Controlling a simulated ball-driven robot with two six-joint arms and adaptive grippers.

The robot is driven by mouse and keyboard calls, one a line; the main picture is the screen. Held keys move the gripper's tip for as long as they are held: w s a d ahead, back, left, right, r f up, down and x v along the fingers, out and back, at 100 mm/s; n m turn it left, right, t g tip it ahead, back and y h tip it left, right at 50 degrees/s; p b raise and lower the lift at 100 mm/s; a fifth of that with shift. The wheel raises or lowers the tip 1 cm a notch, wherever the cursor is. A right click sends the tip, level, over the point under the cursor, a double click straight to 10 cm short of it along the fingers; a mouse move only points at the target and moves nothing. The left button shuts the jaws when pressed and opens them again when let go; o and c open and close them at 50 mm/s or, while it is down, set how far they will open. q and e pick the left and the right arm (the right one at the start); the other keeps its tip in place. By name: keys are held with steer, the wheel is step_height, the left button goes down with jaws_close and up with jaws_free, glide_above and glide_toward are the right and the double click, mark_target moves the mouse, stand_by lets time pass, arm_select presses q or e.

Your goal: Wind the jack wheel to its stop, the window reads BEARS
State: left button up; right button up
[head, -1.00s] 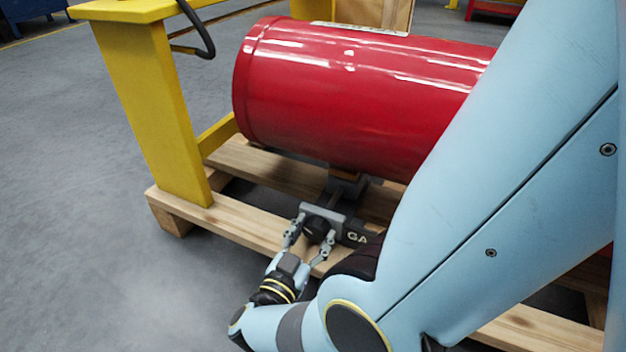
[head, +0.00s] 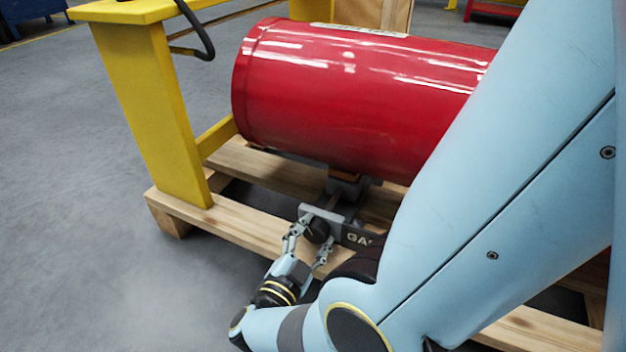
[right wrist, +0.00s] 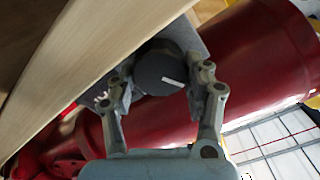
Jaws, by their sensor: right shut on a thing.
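The jack wheel (head: 318,230) is a small dark round knob on a grey plate beneath the red cylinder (head: 350,95). It also shows in the right wrist view as a dark disc (right wrist: 158,72) with a white mark on its face. My right gripper (head: 314,236) has its fingers on either side of the wheel and is shut on it. The window (head: 356,238) is a dark panel right of the wheel; only the letters "GA" and part of another show, the rest hidden behind my right arm. My left gripper is not in view.
The cylinder lies over a wooden pallet (head: 240,221). A yellow frame (head: 150,110) with a black hose (head: 200,30) stands at the left. In the wrist view a pallet board (right wrist: 90,55) runs close beside the wheel. The grey floor at left is clear.

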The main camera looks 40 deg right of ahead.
steer(key=shift+m, duration=0.4)
steer(key=o, duration=1.2)
